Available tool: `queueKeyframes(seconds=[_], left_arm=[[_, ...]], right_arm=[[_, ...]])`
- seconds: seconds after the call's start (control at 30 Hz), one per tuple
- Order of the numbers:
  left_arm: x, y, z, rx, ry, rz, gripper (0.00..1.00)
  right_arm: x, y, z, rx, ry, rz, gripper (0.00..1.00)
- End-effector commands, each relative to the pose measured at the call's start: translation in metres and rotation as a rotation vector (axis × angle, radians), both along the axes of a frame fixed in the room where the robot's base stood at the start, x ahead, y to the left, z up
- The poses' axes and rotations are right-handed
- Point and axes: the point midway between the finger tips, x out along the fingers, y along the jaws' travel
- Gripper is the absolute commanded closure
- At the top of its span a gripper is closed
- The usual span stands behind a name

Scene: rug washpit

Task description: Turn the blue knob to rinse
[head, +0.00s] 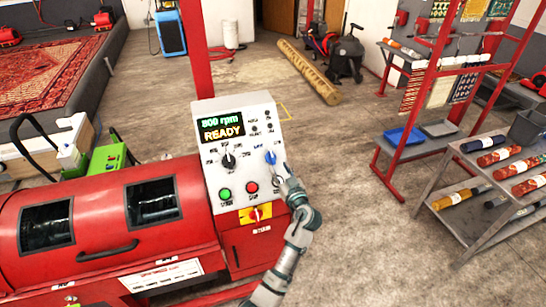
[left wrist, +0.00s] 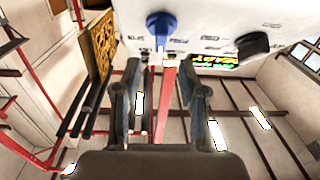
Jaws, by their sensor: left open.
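The blue knob (head: 270,157) is on the sloped white control panel (head: 212,180) of the red machine, to the right of a black knob (head: 229,160). My left gripper (head: 281,173) is at the panel's right side, just below the blue knob. In the left wrist view the blue knob (left wrist: 160,24) shows at the top, ahead of and between the two open fingers of my left gripper (left wrist: 162,72). The fingers look apart from it, with nothing between them. The labels around the knob are too small to read. My right gripper is not in view.
The panel display (head: 221,129) reads 800 rpm READY. A green button (head: 225,194), a red button (head: 252,188) and a red-yellow switch (head: 255,214) sit lower on the panel. A grey rack (head: 470,215) with rolls stands right. Open floor lies between.

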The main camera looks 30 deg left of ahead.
Motion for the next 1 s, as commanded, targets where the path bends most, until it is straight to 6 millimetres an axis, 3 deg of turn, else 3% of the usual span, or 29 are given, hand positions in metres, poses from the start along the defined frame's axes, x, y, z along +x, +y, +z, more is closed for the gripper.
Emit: queueKeyframes(seconds=[0.1,0.3,0.73,0.77,0.9,1.0], left_arm=[[0.016,0.022,0.002,0.003,0.0,0.002,0.58],[0.035,0.046,0.001,0.001,-0.001,0.0,0.58],[0.042,0.055,0.0,-0.001,0.0,0.001,0.58],[0.042,0.055,0.0,-0.001,0.0,0.001,0.63],[0.042,0.055,0.0,-0.001,0.0,0.0,0.98],[0.042,0.055,0.0,-0.001,0.0,0.0,1.0]], right_arm=[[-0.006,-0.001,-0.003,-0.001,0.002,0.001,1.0],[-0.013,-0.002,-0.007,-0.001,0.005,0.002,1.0],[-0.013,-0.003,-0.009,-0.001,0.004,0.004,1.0],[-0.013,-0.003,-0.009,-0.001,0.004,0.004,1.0],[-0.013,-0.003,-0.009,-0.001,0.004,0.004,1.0],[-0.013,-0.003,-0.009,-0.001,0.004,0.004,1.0]])
